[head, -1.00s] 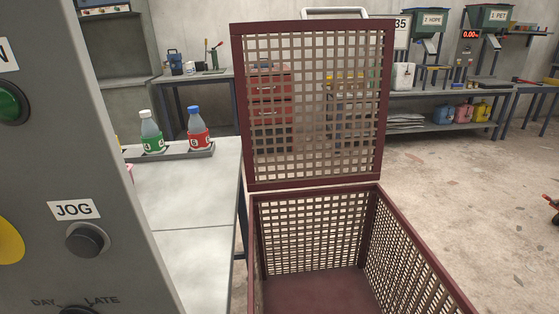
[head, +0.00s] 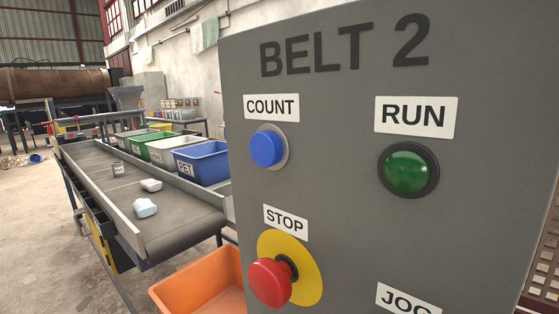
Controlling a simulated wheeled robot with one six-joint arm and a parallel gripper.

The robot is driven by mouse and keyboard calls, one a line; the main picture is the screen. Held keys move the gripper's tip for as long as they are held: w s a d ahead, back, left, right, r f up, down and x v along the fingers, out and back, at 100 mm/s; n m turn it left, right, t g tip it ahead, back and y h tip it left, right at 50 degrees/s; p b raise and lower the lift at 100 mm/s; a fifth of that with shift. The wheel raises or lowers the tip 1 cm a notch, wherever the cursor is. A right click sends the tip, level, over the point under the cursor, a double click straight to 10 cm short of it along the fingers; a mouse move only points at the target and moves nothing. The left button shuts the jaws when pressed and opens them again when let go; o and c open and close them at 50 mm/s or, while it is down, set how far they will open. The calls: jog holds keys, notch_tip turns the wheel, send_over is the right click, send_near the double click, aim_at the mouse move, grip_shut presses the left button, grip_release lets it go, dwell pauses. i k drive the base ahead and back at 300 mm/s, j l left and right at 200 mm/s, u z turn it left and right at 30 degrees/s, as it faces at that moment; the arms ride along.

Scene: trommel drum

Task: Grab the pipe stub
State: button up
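I cannot make out a pipe stub in the head view. Some small pieces (head: 12,162) lie on the floor at the far left, too small to tell apart. A blue item (head: 37,158) lies beside them. My gripper is not in view.
A grey BELT 2 control panel (head: 340,110) fills the right side, close by. Left of it runs a conveyor belt (head: 110,185) with a can and white containers, lined by coloured bins. An orange bin (head: 200,285) stands below. The trommel drum (head: 50,83) is far left. Floor at left is mostly clear.

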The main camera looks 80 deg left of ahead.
aim_at(118, 167)
jog(key=u, duration=1.8)
jog(key=i+u, duration=0.15)
jog(key=u, duration=1.6)
jog(key=i+j, duration=0.15)
jog(key=i, duration=0.4)
jog(key=i+j, duration=0.2)
jog(key=i, duration=0.3)
jog(key=i+j, duration=0.15)
jog(key=i, duration=0.4)
jog(key=i+j, duration=0.15)
jog(key=i, duration=0.35)
jog(key=j+u, duration=0.05)
